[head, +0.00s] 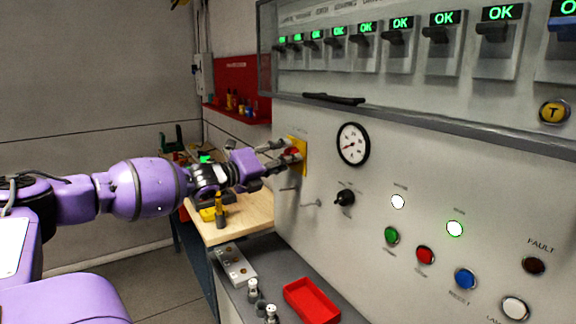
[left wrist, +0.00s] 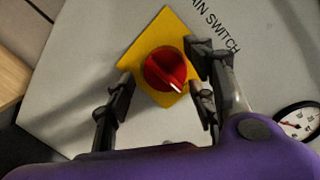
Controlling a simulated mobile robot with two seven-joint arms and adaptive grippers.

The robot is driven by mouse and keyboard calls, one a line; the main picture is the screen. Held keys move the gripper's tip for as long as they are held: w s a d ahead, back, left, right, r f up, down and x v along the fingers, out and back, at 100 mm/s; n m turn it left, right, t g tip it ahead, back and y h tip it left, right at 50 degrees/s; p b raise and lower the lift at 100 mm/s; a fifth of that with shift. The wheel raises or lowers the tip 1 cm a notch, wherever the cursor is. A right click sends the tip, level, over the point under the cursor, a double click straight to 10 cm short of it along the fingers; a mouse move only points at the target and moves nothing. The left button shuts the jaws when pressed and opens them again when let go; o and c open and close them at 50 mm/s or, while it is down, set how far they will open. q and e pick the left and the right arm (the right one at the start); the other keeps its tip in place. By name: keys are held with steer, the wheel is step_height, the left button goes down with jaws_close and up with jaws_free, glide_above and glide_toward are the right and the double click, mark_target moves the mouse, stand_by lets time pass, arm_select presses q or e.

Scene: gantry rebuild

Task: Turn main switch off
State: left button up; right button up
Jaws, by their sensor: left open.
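The main switch is a red rotary knob (left wrist: 166,70) on a yellow plate (left wrist: 158,37), fixed to the grey panel. Part of the label "MAIN SWITCH" shows beside it in the left wrist view. A white mark on the knob points to the lower right in that view. My left gripper (left wrist: 162,88) is open, with one finger on each side of the knob; I cannot tell whether either finger touches it. In the head view my left gripper (head: 290,152) reaches the yellow plate (head: 304,155) and partly covers the red knob. My right gripper is not in view.
A round gauge (head: 353,144) and a black selector (head: 345,198) sit right of the switch. Several push buttons and lamps are lower right. A ledge (head: 420,122) juts out above. A red tray (head: 312,300) and a wooden bench (head: 235,222) lie below.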

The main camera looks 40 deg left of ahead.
arm_select(q)
steer(key=shift+w+r, duration=0.1)
steer(key=shift+w, duration=0.05)
steer(key=shift+c, duration=1)
steer(key=c, duration=0.9)
steer(key=shift+o, duration=0.2)
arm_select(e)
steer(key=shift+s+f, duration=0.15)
